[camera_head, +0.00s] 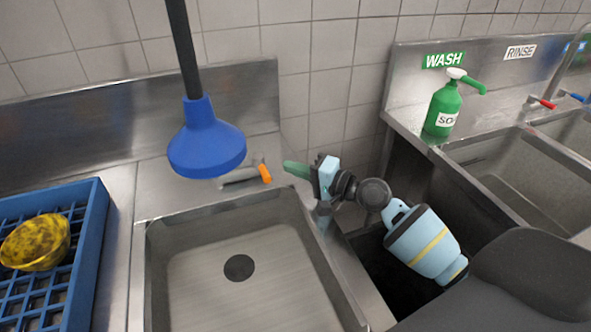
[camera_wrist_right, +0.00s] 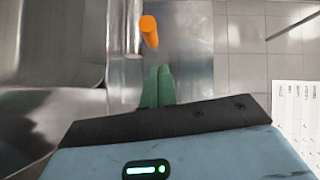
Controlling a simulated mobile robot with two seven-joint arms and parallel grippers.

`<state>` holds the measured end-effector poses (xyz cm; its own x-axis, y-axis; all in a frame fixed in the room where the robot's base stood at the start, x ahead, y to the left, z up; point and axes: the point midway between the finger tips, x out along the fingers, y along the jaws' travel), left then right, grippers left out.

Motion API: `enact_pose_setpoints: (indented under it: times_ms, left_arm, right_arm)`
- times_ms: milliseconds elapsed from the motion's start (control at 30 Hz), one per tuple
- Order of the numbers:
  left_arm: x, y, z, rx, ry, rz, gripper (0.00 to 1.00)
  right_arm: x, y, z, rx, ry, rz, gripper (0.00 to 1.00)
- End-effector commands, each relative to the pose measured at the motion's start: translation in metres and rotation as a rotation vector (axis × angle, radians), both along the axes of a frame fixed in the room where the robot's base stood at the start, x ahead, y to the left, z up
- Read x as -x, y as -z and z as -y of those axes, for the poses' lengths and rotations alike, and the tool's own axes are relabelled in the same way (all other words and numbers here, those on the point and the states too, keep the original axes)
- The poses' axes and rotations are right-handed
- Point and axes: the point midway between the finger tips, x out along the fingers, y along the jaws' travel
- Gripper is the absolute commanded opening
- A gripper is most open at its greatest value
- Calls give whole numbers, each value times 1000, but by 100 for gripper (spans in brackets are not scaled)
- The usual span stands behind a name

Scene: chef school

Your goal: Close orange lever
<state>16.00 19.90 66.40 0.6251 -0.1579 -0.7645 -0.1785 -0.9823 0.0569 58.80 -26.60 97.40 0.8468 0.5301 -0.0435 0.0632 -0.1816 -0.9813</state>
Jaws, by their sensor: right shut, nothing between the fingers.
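The orange lever (camera_head: 265,173) sits at the right end of a metal faucet body (camera_head: 238,178) on the back ledge of the sink. It also shows in the right wrist view (camera_wrist_right: 149,31), just beyond my fingertips. My right gripper (camera_head: 287,167) is shut and empty, its green fingers pointing left at the lever. In the right wrist view the closed fingers (camera_wrist_right: 158,76) stay apart from the lever by a small gap. My left gripper is not in view.
A blue sprayer head (camera_head: 206,140) hangs over the sink basin (camera_head: 222,285). A blue rack (camera_head: 92,240) with a yellow bowl (camera_head: 36,243) stands at left. A green soap bottle (camera_head: 441,110) stands on the right sink unit (camera_head: 402,118). A gap separates the two units.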

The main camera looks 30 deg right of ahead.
Motion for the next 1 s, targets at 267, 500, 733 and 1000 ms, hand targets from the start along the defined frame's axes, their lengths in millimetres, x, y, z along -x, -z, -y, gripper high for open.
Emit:
enact_pose_setpoints:
  times_ms: [267, 500, 733, 1000]
  left_arm:
    - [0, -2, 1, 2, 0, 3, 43]
    - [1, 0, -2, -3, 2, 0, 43]
    - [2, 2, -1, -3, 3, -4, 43]
    - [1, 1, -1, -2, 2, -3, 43]
  right_arm:
    - [37, -2, 5, 3, 2, 0, 0]
    - [75, -3, 9, 2, 3, -1, 0]
    - [94, -5, 11, 1, 4, 0, 0]
    - [99, -6, 12, 1, 5, 1, 0]
